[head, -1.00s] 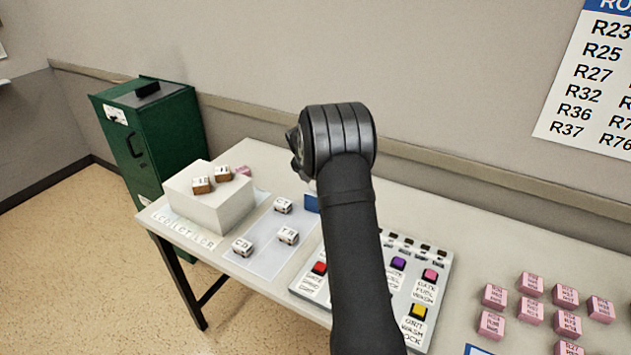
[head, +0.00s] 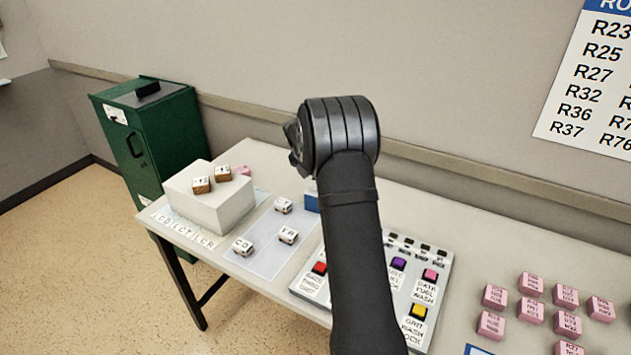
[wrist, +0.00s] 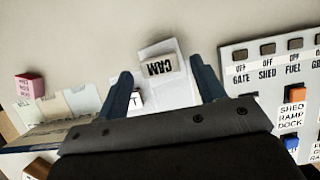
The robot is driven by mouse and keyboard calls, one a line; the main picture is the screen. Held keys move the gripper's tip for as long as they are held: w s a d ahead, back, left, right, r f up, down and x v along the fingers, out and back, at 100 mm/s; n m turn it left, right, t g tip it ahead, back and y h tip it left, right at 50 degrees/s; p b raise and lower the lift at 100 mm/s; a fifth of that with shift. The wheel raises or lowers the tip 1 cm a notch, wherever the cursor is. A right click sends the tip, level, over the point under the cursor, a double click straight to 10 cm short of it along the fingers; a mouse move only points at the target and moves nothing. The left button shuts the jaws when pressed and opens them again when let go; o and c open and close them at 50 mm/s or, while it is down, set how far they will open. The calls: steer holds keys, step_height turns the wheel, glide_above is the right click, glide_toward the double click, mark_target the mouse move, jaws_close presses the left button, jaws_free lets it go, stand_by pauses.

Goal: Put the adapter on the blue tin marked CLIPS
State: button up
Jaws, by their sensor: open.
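My gripper (wrist: 161,70) is open, with its two dark blue fingers spread in the wrist view. A small pale block with dark letters like CRM (wrist: 158,66) shows between and beyond the fingertips, with nothing gripped. In the head view my arm hides the fingers. A blue thing (head: 311,203) peeks out left of my arm, mostly hidden; it may be the blue tin, but no CLIPS marking is readable. I cannot pick out an adapter in either view.
A pale mat (head: 262,238) holds small lettered blocks (head: 243,247). A button panel (head: 427,283) lies partly behind my arm. Pink blocks (head: 530,284) stand at right. A green cabinet (head: 165,130) stands beyond the table.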

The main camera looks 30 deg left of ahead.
steer(key=v, duration=0.9)
steer(key=x, duration=1.2)
steer(key=shift+f, duration=0.15)
step_height(320, 180, up, 3)
steer(key=shift+f, duration=0.15)
steer(key=shift+r, duration=0.65)
